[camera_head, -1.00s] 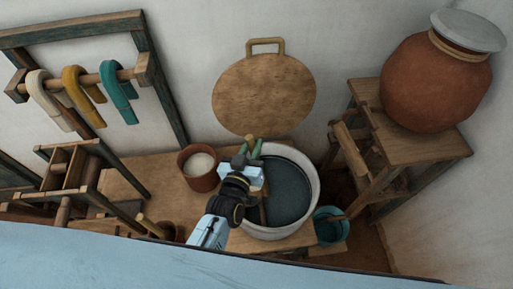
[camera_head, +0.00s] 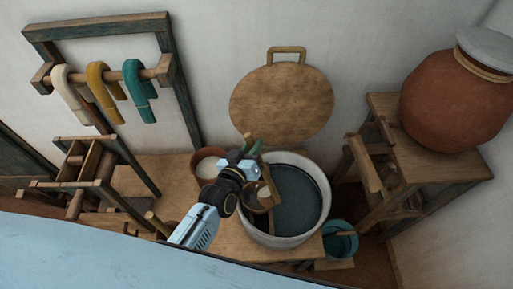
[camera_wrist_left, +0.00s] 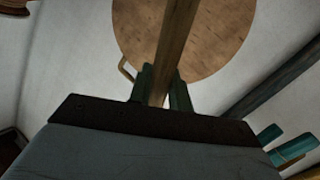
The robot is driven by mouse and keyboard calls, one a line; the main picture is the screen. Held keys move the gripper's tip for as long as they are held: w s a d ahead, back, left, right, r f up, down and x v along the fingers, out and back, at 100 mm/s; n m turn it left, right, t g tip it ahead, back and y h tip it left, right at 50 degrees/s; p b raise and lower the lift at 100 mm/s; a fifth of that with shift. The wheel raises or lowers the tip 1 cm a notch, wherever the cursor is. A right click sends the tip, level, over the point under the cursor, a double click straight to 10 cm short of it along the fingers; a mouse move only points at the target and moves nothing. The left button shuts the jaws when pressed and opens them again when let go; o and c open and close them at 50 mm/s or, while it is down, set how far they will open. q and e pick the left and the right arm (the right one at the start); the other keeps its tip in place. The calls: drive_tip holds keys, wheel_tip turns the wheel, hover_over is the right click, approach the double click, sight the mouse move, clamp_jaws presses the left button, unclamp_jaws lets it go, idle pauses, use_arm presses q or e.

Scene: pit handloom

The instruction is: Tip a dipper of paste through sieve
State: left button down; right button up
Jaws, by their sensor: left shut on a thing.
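My left gripper (camera_head: 256,158) is shut on the upright wooden handle (camera_head: 268,183) of a dipper, with its green fingertips on either side. In the left wrist view the handle (camera_wrist_left: 172,55) runs up between the fingers. The dipper's brown bowl (camera_head: 258,203) hangs at the left inner side of a large pale pot (camera_head: 322,210); its contents cannot be made out. The pot has a flat dark grey surface (camera_head: 295,195) inside; I cannot tell if this is sieve mesh or liquid. A brown pot of white paste (camera_head: 210,167) stands to the left, partly behind my wrist.
A round wooden board (camera_head: 282,100) leans on the wall behind. A teal bucket (camera_head: 340,240) sits right of the pale pot. A clay jar (camera_head: 452,100) stands on a wooden stand at right. A rack with coloured hanks (camera_head: 102,92) is at left.

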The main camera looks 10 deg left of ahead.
use_arm(q)
drive_tip(key=w+a+f+n+g+h+b, duration=0.1)
drive_tip(key=w+a+f+n+b, duration=0.3)
drive_tip(key=a+f+b, duration=0.3)
drive_tip(key=w+a+f+n+g+h+b, duration=0.2)
drive_tip(key=a+f+b, duration=0.6)
drive_tip(key=b, duration=0.8)
drive_tip(key=w+a+n, duration=0.1)
drive_tip(key=w+n, duration=0.1)
drive_tip(key=n, duration=0.1)
drive_tip(key=shift+w+a+f, duration=0.15)
idle(2.8)
idle(1.0)
